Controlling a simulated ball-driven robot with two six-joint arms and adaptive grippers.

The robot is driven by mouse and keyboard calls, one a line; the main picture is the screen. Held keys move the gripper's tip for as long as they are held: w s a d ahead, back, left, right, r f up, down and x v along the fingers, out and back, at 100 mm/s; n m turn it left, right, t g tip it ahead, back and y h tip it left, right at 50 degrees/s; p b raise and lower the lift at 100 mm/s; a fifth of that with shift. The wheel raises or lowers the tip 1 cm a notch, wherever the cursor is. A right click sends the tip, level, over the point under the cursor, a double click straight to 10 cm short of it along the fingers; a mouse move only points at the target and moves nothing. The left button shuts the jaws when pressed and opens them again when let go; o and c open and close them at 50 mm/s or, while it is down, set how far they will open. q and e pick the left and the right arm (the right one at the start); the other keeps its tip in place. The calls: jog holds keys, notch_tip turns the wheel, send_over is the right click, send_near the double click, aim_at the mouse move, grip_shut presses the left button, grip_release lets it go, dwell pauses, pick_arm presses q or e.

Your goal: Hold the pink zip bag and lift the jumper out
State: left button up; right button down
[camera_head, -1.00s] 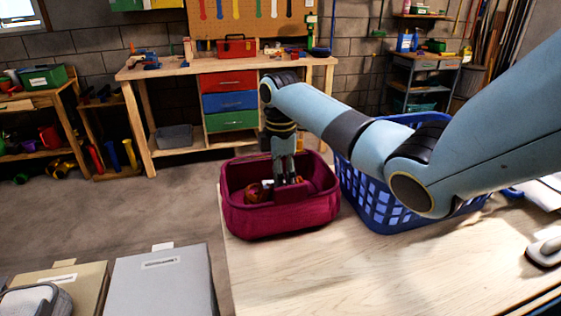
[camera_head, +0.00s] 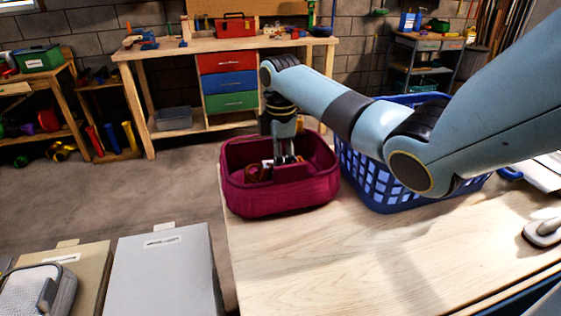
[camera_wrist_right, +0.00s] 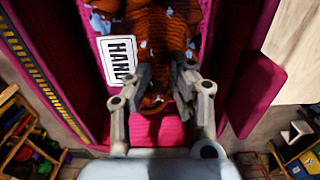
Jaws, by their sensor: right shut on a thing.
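The pink zip bag (camera_head: 275,200) stands open on the left end of the wooden table in the head view; its wall also shows in the right wrist view (camera_wrist_right: 255,95). The jumper (camera_head: 254,173) lies inside, mostly hidden by the bag's walls. In the right wrist view the jumper (camera_wrist_right: 158,30) is orange-brown knit with pale blue patches. My right gripper (camera_head: 284,160) reaches down into the bag. In the right wrist view its fingers (camera_wrist_right: 165,85) are shut on the jumper's knit. My left gripper is not in view.
A blue laundry basket (camera_head: 375,178) stands right of the bag, under my right arm. An iron (camera_head: 543,232) is at the table's right. The table front (camera_head: 330,260) is clear. Lidded boxes (camera_head: 165,265) stand at lower left.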

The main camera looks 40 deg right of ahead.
jog(key=c, duration=1.1)
grip_release()
notch_tip(320, 180, up, 12)
jog(key=shift+f, duration=0.1)
